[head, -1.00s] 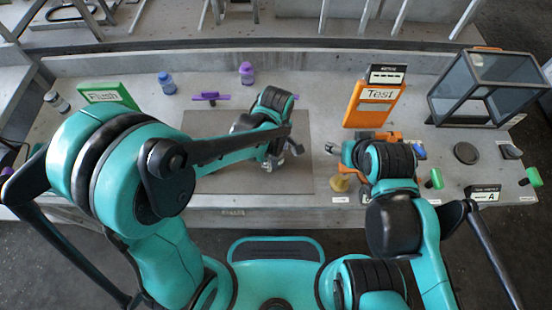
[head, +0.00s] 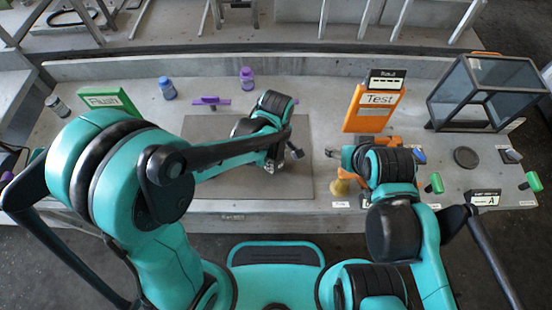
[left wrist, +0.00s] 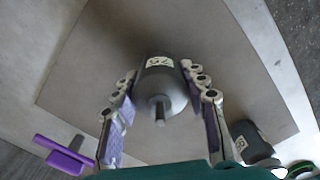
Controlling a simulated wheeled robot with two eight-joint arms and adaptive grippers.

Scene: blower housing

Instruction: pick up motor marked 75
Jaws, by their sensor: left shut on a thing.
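A dark grey motor (left wrist: 160,85) with a shaft at its end sits between the fingers of my left gripper (left wrist: 160,112) in the left wrist view. Both purple-padded fingers are shut on its sides. In the head view my left gripper (head: 275,162) is low over the mat, and my arm hides most of the motor. A second dark labelled motor (left wrist: 252,140) is at the lower right of the left wrist view. My right gripper (head: 345,163) is near the orange part; its fingers are unclear.
The mat (head: 220,180) lies on the grey bench. A purple-handled piece (head: 211,100) and two bottles (head: 168,88) are behind it. A green Flush sign (head: 108,101) is left; an orange Test sign (head: 374,108), a glass box (head: 488,92) and small green-handled parts (head: 435,183) are right.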

